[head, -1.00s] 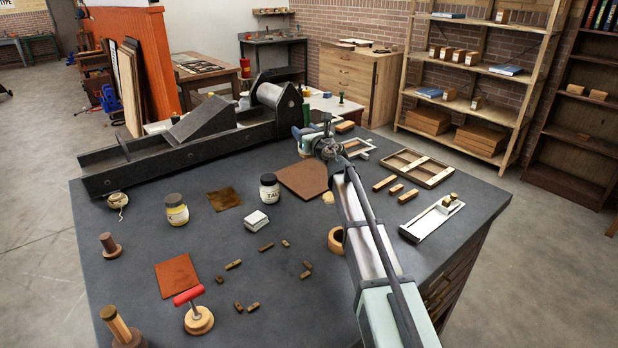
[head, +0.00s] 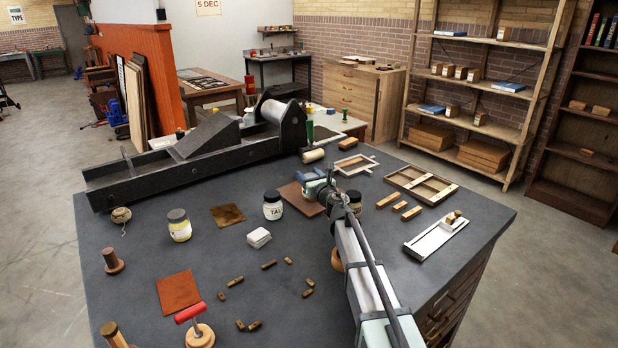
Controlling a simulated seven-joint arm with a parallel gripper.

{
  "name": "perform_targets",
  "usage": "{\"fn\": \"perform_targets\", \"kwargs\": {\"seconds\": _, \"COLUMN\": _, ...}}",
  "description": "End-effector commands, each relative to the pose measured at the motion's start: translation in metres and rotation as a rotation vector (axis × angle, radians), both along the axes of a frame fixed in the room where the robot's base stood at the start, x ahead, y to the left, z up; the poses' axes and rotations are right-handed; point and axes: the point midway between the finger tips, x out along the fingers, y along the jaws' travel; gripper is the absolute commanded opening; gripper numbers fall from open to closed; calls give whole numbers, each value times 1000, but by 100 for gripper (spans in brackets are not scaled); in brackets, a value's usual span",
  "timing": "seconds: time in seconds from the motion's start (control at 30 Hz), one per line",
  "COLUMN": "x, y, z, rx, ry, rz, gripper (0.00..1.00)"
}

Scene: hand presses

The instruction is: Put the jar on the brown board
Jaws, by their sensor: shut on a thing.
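The brown board (head: 291,190) lies flat on the dark bench top, reddish-brown and partly covered by my arm. My gripper (head: 321,188) is low over its right part, seen from behind, its fingertips hidden. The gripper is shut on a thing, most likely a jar. A small dark-topped jar (head: 354,201) shows just right of my wrist, partly hidden by the arm; its contact with the fingers and the bench cannot be made out. Two more jars stand apart left of the board: a dark-lidded white TALC jar (head: 273,207) and a yellow-labelled jar (head: 179,226).
A white stack (head: 259,238) and several small wooden pieces lie in front of the board. A wooden ring (head: 336,260) is partly behind my arm. A long black press (head: 190,160) fills the back left. Frames (head: 422,184) and wooden bars lie to the right.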

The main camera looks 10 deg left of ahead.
Motion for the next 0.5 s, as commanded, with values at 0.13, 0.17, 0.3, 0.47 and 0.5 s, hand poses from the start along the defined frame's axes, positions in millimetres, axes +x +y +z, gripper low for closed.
{"fn": "perform_targets", "kwargs": {"seconds": 0.13, "x": 0, "y": 0, "z": -2, "rx": 1, "ry": 1, "rz": 0, "gripper": 15}}
{"fn": "perform_targets", "kwargs": {"seconds": 0.17, "x": 0, "y": 0, "z": -2, "rx": 1, "ry": 1, "rz": 0, "gripper": 15}}
{"fn": "perform_targets", "kwargs": {"seconds": 0.3, "x": 0, "y": 0, "z": -2, "rx": 1, "ry": 1, "rz": 0, "gripper": 15}}
{"fn": "perform_targets", "kwargs": {"seconds": 0.47, "x": 0, "y": 0, "z": -5, "rx": 0, "ry": 0, "rz": 0, "gripper": 57}}
{"fn": "perform_targets", "kwargs": {"seconds": 0.5, "x": 0, "y": 0, "z": -5, "rx": 0, "ry": 0, "rz": 0, "gripper": 60}}
